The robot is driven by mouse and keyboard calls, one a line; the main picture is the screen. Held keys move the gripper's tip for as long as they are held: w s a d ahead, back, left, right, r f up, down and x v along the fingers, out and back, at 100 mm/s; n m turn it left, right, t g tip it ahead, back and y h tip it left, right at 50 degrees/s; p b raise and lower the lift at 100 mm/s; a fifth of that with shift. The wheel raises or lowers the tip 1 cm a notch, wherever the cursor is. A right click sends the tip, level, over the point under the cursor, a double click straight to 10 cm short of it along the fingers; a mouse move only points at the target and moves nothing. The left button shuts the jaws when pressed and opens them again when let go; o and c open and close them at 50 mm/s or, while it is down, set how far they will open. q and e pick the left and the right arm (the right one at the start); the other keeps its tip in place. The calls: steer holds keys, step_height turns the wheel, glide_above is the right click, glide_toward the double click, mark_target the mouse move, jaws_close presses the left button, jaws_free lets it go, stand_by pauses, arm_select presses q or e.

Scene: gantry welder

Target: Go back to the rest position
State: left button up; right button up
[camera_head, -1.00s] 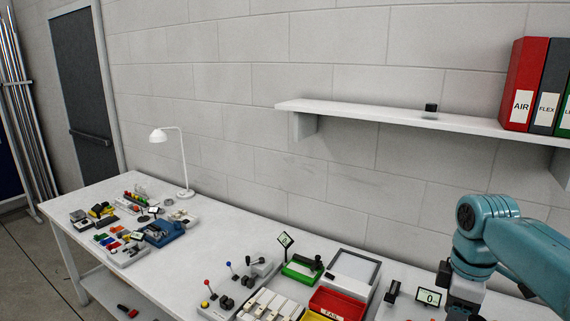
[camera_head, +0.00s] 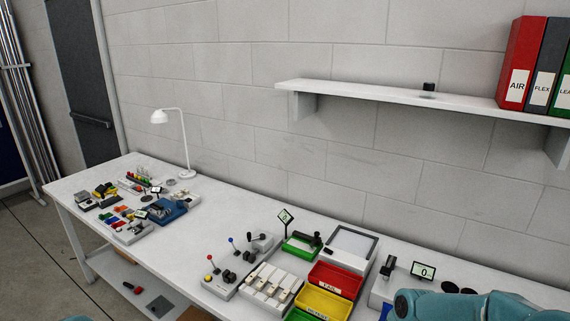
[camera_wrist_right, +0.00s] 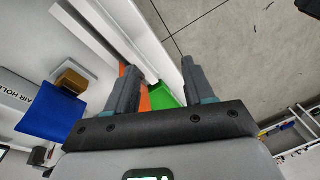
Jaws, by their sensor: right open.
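My right gripper (camera_wrist_right: 158,78) shows in the right wrist view with its two dark fingers apart and nothing between them. Behind the fingers are a white edge, an orange strip, a green piece (camera_wrist_right: 164,96) and the grey floor. In the head view my teal right arm lies low along the bottom right edge, and its gripper cannot be made out there. My left gripper is not in view.
The white bench (camera_head: 225,213) runs along the wall. It holds a red FAIL bin (camera_head: 335,278), a yellow bin (camera_head: 322,302), a lever box (camera_head: 222,285), a small display (camera_head: 423,270) and a lamp (camera_head: 183,140). A shelf (camera_head: 400,112) with binders (camera_head: 520,65) hangs above.

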steer(key=s+a+f+m+y, duration=0.1)
steer(key=s+a+f+m, duration=0.35)
steer(key=s+f, duration=0.5)
steer(key=s+a+f+m+y, duration=0.1)
steer(key=s+a+f+m, duration=0.4)
steer(key=s, duration=0.7)
step_height(320, 180, down, 11)
steer(key=d+b, duration=0.1)
steer(key=b, duration=0.9)
steer(key=shift+w+f, duration=0.2)
steer(key=shift+w, duration=0.1)
steer(key=shift+d, duration=0.1)
